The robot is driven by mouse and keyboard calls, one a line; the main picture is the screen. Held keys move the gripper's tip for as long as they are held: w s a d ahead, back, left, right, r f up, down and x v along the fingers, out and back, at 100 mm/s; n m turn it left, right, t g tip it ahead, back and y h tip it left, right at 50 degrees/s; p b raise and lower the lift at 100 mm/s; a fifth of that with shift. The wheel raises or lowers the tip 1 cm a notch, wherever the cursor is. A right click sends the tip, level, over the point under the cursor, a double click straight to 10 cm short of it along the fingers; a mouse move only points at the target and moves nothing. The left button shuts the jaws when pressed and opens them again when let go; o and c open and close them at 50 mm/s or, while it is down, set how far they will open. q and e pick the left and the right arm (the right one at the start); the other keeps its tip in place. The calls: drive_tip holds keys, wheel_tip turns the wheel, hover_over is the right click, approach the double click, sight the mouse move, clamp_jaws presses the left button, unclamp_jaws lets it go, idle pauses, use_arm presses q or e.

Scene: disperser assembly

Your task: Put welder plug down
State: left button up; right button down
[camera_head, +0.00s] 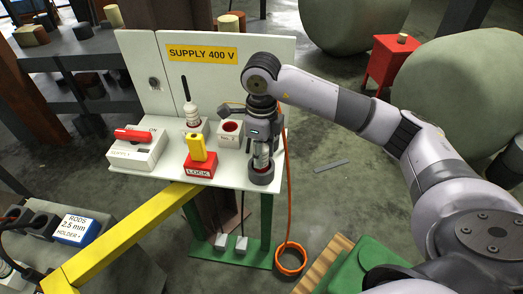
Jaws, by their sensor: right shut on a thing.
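My right gripper (262,148) points down at the right end of the white shelf of the supply stand (225,178). It is shut on the welder plug (261,163), which is largely hidden between the fingers. The plug's lower end is at a dark grey round holder (262,179); I cannot tell whether it rests in it or hovers just above. An orange cable (287,190) hangs beside the gripper, over the shelf edge, toward an orange coil (290,261) on the floor. My left gripper is not in view.
On the shelf stand a supply switch box with a red handle (132,135), a red LOCK block with a yellow top (198,160), a white post (192,115) and a red-holed socket (230,128). A yellow bar (130,230) runs in front. A rods box (76,229) stands lower left.

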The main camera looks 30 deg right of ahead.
drive_tip(key=shift+f, duration=0.25)
drive_tip(key=shift+f+b, duration=0.15)
drive_tip(key=shift+b, duration=0.15)
drive_tip(key=c, duration=1.2)
unclamp_jaws()
drive_tip(key=shift+r+p, duration=0.4)
drive_tip(key=shift+r+b, duration=0.25)
drive_tip(key=shift+b, duration=0.1)
wheel_tip(320, 180, up, 11)
drive_tip(key=shift+r+b, duration=0.15)
drive_tip(key=shift+b, duration=0.6)
